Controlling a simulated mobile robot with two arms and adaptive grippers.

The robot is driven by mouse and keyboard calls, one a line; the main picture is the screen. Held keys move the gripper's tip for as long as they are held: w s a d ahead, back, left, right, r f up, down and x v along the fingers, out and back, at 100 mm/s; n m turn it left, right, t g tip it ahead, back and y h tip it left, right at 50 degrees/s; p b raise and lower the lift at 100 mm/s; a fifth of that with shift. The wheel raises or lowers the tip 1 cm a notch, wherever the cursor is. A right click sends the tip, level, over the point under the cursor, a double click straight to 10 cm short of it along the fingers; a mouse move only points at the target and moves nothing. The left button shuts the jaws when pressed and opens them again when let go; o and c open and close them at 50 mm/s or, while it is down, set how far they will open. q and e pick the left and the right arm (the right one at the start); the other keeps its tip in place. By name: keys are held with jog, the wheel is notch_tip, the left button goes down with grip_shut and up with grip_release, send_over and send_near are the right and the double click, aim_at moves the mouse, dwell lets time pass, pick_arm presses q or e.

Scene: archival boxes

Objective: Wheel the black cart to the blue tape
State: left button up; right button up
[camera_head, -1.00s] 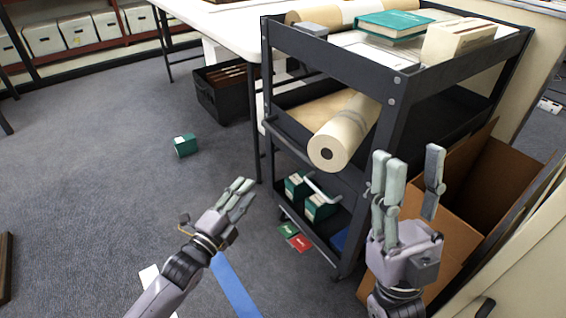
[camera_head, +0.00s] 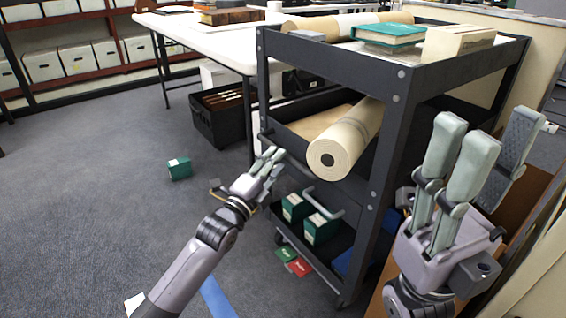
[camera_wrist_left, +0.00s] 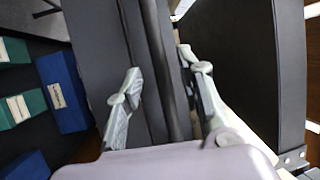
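The black cart (camera_head: 322,63) stands right of centre, with its push handle (camera_head: 290,160) on the near side. The blue tape (camera_head: 217,298) lies on the carpet at the bottom, partly hidden by my left arm. My left gripper (camera_head: 270,165) is at the handle. In the left wrist view its open fingers (camera_wrist_left: 160,98) lie on either side of a dark bar (camera_wrist_left: 166,70), apparently the handle; I cannot tell whether they touch it. My right gripper (camera_head: 490,145) is open and empty, to the right of the cart's near corner post.
The cart carries a paper roll (camera_head: 345,140), a teal book (camera_head: 388,33) and green boxes (camera_head: 321,228). A green box (camera_head: 179,168) and red and green cards (camera_head: 298,266) lie on the floor. A white table (camera_head: 200,38) and black crate (camera_head: 222,118) stand behind. The left carpet is mostly clear.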

pick_arm(q)
jog(key=shift+b+x, duration=0.55)
jog(key=shift+x, duration=1.4)
jog(key=shift+c, duration=0.2)
grip_shut()
